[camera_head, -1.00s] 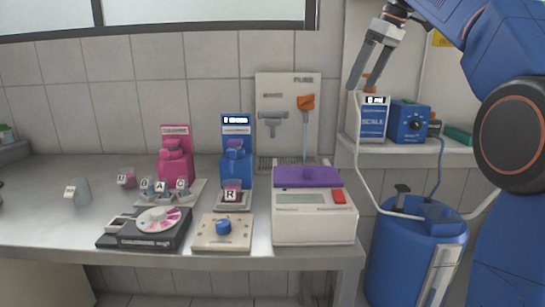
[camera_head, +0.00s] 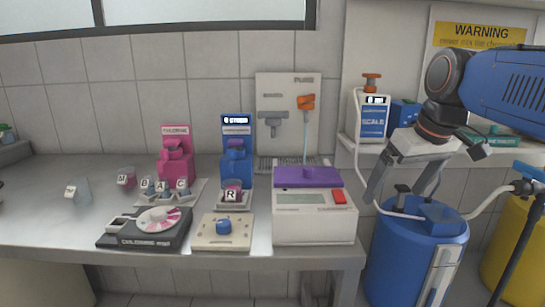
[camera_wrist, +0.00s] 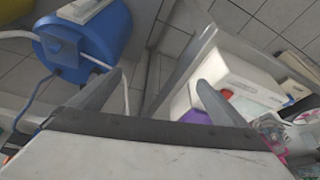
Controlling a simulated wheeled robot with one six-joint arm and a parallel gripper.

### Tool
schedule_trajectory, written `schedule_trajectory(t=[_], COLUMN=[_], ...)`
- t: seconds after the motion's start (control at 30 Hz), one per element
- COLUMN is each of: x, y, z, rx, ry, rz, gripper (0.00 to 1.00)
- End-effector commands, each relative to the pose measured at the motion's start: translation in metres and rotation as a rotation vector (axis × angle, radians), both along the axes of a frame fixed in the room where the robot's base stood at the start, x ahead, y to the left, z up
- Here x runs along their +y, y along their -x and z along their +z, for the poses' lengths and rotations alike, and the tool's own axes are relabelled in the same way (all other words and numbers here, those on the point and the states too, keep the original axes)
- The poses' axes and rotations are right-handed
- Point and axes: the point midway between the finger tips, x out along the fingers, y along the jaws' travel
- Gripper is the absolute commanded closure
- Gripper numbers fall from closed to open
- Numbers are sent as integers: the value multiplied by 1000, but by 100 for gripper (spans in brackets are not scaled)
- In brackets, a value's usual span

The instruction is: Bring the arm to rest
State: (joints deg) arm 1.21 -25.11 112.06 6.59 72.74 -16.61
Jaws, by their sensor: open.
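My gripper (camera_head: 390,192) hangs at the right in the head view, between the bench's right end and the blue barrel (camera_head: 415,260). Its two fingers point down and are spread apart, with nothing between them. My arm comes in from the right edge. In the wrist view my gripper's fingers (camera_wrist: 160,95) are apart. The barrel shows there at upper left (camera_wrist: 105,40), and the bench edge runs between it and the white machine (camera_wrist: 240,85).
The bench (camera_head: 60,225) holds a white machine with a purple lid (camera_head: 308,177), a pink dispenser (camera_head: 175,160), a blue dispenser (camera_head: 236,155), a dial plate (camera_head: 158,220) and cups. A yellow barrel (camera_head: 510,250) stands at far right.

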Motion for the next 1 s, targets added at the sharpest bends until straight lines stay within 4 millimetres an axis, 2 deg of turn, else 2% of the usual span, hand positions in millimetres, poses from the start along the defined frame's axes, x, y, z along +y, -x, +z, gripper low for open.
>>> schedule_trajectory(t=[0.03, 0.2, 0.53, 0.63, 0.73, 1.0], x=[-1, -7, -17, -18, -19, -19], y=[17, 62, 132, 144, 149, 150], z=[-18, -79, -183, -202, -211, -213], rx=[-2, -12, -35, -40, -44, -43], ry=[1, 5, 8, 8, 8, 7], rz=[-24, -106, -223, -241, -252, -254], gripper=[3, 3, 3, 3, 3, 3])
